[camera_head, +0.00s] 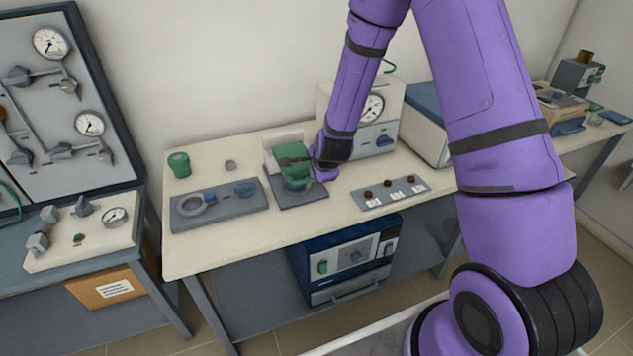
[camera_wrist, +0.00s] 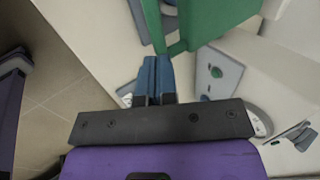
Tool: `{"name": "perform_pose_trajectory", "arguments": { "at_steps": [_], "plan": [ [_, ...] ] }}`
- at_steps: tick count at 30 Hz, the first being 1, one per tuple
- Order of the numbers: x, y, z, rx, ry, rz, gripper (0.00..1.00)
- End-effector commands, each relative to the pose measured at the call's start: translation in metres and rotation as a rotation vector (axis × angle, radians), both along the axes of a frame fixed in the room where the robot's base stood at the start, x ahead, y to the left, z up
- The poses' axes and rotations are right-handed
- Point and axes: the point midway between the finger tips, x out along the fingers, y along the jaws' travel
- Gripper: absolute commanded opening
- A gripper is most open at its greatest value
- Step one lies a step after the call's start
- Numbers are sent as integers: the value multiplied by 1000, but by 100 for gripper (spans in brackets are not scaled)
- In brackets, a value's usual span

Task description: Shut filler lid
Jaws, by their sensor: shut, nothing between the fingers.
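A device with green parts (camera_head: 296,181) stands on a dark grey base plate on the table, with a white block behind it. My gripper (camera_head: 287,162) reaches in from the right, at the green part. In the wrist view, the blue fingers of my gripper (camera_wrist: 157,62) are together and empty. A large green part (camera_wrist: 222,22) is just beyond the fingertips; I cannot tell whether they touch.
A grey tray (camera_head: 230,211) with a ring and a blue part lies left of the device, near a green cup (camera_head: 179,165). A grey strip with dark knobs (camera_head: 407,200) lies to the right. A gauge box (camera_head: 384,132) stands behind my arm.

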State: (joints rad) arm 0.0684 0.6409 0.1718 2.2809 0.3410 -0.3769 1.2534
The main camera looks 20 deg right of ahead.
Motion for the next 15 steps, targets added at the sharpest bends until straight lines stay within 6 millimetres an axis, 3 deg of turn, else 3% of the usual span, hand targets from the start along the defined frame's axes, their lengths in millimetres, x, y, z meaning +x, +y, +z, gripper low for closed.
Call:
{"name": "perform_pose_trajectory", "arguments": {
  "at_steps": [2, 9, 15],
  "plan": [
    [0, -3, 14, 0, -3, 0, 0],
    [-53, -2, 23, 0, -1, 1, 0],
    [-81, -2, 29, 1, -2, 1, 0]
  ]
}}
